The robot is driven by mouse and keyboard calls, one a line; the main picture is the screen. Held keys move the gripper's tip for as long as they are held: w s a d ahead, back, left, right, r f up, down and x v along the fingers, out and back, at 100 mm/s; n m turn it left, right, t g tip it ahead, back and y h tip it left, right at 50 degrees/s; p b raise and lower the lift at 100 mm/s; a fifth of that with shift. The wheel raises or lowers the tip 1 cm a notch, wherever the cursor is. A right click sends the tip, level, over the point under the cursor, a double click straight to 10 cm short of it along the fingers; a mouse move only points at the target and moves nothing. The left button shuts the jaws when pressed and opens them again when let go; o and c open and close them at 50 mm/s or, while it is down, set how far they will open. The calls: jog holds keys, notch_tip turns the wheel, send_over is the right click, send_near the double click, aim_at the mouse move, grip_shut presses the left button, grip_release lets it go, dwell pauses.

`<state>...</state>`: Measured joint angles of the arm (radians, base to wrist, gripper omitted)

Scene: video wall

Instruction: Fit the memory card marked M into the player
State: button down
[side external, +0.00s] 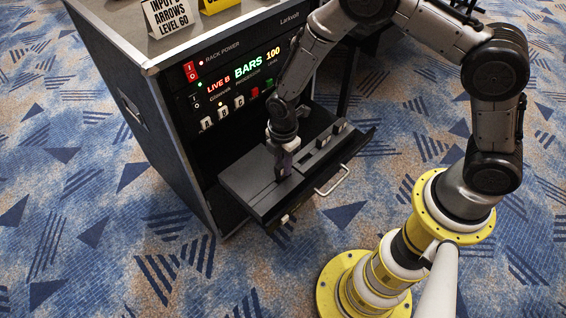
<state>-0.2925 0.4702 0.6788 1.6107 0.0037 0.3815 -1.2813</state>
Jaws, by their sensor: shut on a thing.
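My gripper (283,166) points down over the pulled-out drawer of the rack, at the top of a dark flat box (252,186) that looks like the player. It is shut on a small dark purplish piece, likely a memory card; its marking cannot be read at this size. The piece is close to the box's top, and I cannot tell whether it is in a slot or just above it.
The drawer has a raised right wall and a silver handle (332,182) at its front. The rack (150,110) rises behind, with a lit panel reading BARS 100 (257,64) and several switches. Signs (168,16) stand on top. The patterned carpet (100,240) is clear.

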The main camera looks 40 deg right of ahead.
jog(key=shift+f, duration=1.4)
dwell(0.8)
jog(key=shift+c, duration=0.3)
grip_release()
jog(key=shift+r, duration=3.5)
